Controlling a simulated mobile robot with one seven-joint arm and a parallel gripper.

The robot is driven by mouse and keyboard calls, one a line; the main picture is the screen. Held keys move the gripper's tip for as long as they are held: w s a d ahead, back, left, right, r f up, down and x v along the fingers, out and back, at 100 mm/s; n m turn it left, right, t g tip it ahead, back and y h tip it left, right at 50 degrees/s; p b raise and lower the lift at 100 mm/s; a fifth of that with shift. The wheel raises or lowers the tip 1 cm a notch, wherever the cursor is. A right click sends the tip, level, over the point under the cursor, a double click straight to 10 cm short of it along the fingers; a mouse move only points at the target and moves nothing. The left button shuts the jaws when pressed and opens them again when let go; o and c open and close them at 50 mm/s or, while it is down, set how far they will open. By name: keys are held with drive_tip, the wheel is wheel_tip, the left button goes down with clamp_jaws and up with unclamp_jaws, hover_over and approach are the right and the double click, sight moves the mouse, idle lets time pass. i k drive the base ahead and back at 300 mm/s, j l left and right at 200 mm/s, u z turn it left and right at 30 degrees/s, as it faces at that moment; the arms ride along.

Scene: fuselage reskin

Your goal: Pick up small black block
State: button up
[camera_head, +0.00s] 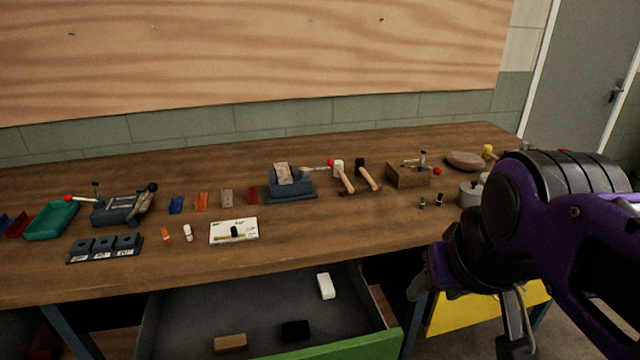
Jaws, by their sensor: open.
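A small black block (295,331) lies on the floor of the open drawer (190,312) below the workbench, near the drawer's green front. A tan block (230,342) lies to its left, and a white block (326,286) lies farther back to its right. My gripper (466,318) is at the lower right, outside the drawer and to the right of the black block. It is open, with nothing visible between its fingers. My purple arm hides part of the bench's right end.
The wooden bench (330,233) carries a teal tray (52,220), clamps, hammers, a white card (234,231) and several small coloured parts. The drawer's green front (350,345) forms a raised edge. A yellow panel (450,318) is behind my gripper. The drawer floor between the blocks is clear.

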sight(294, 331)
drive_tip(key=j+z, duration=0.25)
drive_tip(key=j, duration=0.15)
drive_tip(key=k+j+z, duration=0.25)
drive_tip(key=k+j, duration=0.1)
drive_tip(key=j, duration=0.35)
drive_tip(key=k+j+z, duration=0.15)
drive_tip(key=j, duration=0.7)
drive_tip(key=k+j+z, duration=0.15)
drive_tip(key=j, duration=0.25)
